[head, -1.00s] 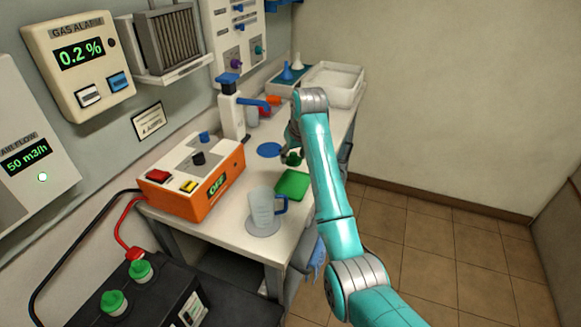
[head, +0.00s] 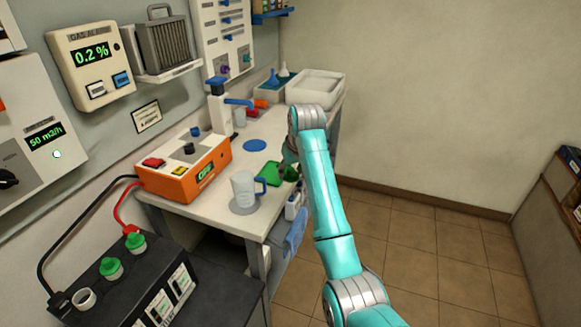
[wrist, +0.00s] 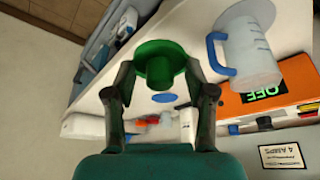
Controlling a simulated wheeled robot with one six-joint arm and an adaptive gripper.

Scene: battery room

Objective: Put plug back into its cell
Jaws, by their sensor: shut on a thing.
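A green plug (wrist: 165,58) with a wide round flange and a short stem is between the fingers of my gripper (wrist: 165,84) in the wrist view. My gripper is shut on it. In the head view the plug (head: 291,174) shows small and partly hidden by my arm, near the table's right edge. The black battery (head: 160,285) is at lower left. Its open cell (head: 84,298) is a pale ring with a dark hole. Two other green plugs, a middle one (head: 111,268) and a far one (head: 135,242), sit in the cells beside it.
Black and red cables (head: 122,208) run from the charger to the battery. Floor is free at right.

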